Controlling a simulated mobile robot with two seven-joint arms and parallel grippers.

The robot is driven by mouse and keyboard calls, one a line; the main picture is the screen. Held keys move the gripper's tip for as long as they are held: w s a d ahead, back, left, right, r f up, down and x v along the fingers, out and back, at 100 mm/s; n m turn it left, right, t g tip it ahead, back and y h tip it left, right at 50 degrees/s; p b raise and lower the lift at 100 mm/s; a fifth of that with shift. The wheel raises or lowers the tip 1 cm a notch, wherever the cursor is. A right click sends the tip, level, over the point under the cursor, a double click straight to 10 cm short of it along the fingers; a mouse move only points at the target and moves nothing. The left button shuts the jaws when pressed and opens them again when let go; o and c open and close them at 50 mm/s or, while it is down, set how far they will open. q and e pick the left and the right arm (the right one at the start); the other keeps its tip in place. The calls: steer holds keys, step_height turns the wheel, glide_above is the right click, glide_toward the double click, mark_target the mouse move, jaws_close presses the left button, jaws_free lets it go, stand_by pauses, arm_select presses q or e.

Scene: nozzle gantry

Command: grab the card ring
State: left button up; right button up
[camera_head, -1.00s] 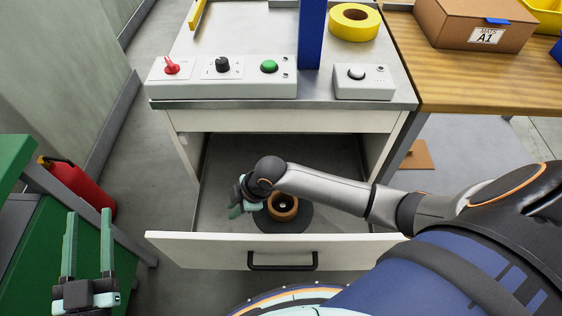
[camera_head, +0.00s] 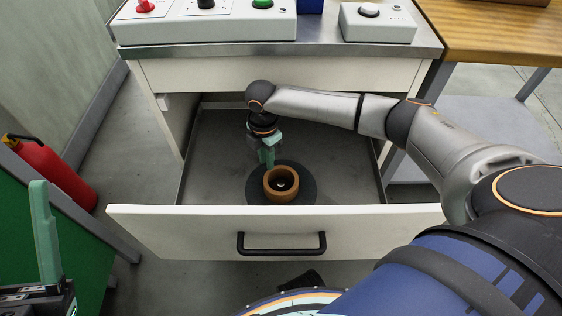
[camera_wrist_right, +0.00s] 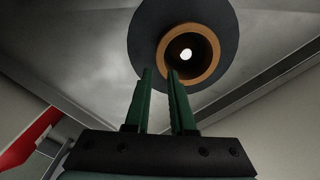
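The card ring (camera_head: 281,196), an orange-brown ring with a hollow middle, lies on a round dark disc (camera_head: 254,187) in the open drawer. My right gripper (camera_head: 266,157) points down into the drawer, just behind the ring. In the right wrist view the ring (camera_wrist_right: 211,74) is beyond the fingertips (camera_wrist_right: 159,75), a little to their right. These two green fingers are apart with nothing between them. My left gripper (camera_head: 45,235) is at the lower left, with one upright finger in view and the other cut off by the picture edge.
The drawer front (camera_head: 170,231) with its black handle (camera_head: 281,252) stands nearest me. The bench top with control boxes (camera_head: 213,27) overhangs the drawer's back. A red fire extinguisher (camera_head: 55,176) is at the left. The drawer floor around the disc is bare.

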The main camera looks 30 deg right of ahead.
mark_target(269, 172)
step_height(269, 172, down, 2)
steer(key=shift+f+b, duration=0.1)
steer(key=shift+b, duration=0.2)
steer(key=f+b, duration=0.2)
steer(key=f, duration=0.1)
steer(key=f+b, duration=0.1)
steer(key=shift+w+d+f, duration=0.1)
steer(key=shift+d+f, duration=0.2)
steer(key=shift+f, duration=0.1)
steer(key=shift+c, duration=0.3)
jaws_close()
